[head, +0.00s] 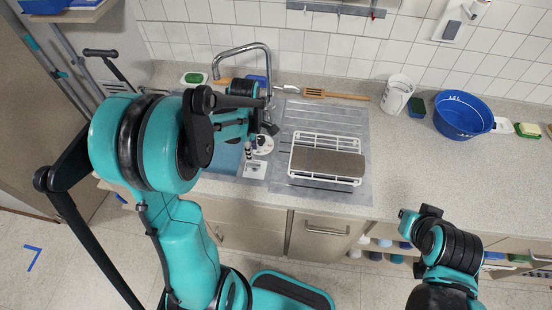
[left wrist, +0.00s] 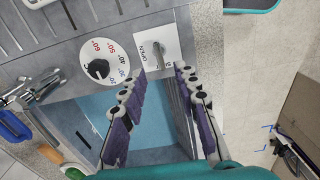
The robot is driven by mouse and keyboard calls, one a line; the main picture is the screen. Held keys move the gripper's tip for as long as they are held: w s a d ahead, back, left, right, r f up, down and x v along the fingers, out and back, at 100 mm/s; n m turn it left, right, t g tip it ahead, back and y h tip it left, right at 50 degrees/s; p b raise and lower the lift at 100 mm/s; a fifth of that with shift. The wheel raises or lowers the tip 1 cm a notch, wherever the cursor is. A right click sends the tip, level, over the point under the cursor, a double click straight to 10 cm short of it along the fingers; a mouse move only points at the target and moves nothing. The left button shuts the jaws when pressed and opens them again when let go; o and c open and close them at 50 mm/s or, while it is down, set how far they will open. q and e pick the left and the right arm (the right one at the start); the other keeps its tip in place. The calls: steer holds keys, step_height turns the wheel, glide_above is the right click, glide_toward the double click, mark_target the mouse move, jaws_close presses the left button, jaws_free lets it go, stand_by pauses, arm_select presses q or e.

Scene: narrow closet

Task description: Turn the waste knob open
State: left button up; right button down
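The waste knob (left wrist: 159,54) is a small grey lever on a white square plate marked OPEN. In the head view, its plate (head: 255,169) lies on the steel sink ledge beside the basin. My left gripper (left wrist: 161,72) is open, with its two purple-padded fingers apart. Its fingertips are just short of the knob in the left wrist view, one towards each side of the plate, with nothing between them. In the head view, my left gripper (head: 250,150) is over the ledge, partly hidden by my own arm. My right arm shows at lower right, but no right gripper fingers show.
A round numbered dial (left wrist: 98,68) is next to the plate. The faucet (head: 245,50) stands behind the basin. A blue tub (head: 463,116) and a white cup (head: 396,94) stand to the right.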

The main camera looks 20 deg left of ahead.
mark_target(255, 164)
arm_select(q)
steer(key=shift+w+d+f, duration=0.1)
steer(key=shift+w+f, duration=0.05)
steer(key=shift+f, duration=0.15)
step_height(255, 164, down, 8)
steer(key=shift+r+b, duration=0.2)
steer(key=shift+b, duration=0.75)
jaws_close()
